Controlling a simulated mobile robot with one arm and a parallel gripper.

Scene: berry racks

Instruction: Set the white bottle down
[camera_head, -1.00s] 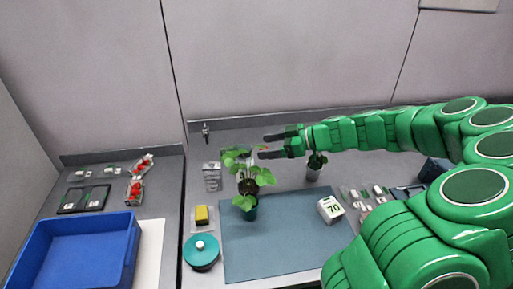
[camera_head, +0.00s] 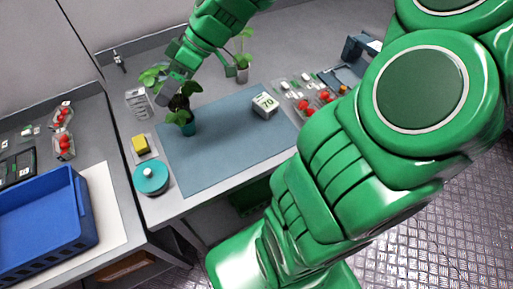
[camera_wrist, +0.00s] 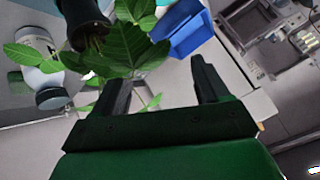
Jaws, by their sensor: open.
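A white bottle (camera_wrist: 36,48) with a grey-green cap shows at the left of the wrist view, outside my jaws and near the potted plant (camera_wrist: 85,22). In the head view I cannot make out this bottle for certain. My gripper (camera_head: 170,92) is at the leaves of the plant (camera_head: 180,105), above the back left of the blue-grey mat (camera_head: 215,150). In the wrist view the two dark fingers of my gripper (camera_wrist: 160,85) stand wide apart with nothing gripped between them. Green leaves lie in front of the fingertips.
A teal round pot (camera_head: 150,178) and a yellow sponge (camera_head: 140,144) are left of the mat. A blue bin (camera_head: 45,225) is further left. Another plant (camera_head: 242,68) stands behind. The mat's middle is clear.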

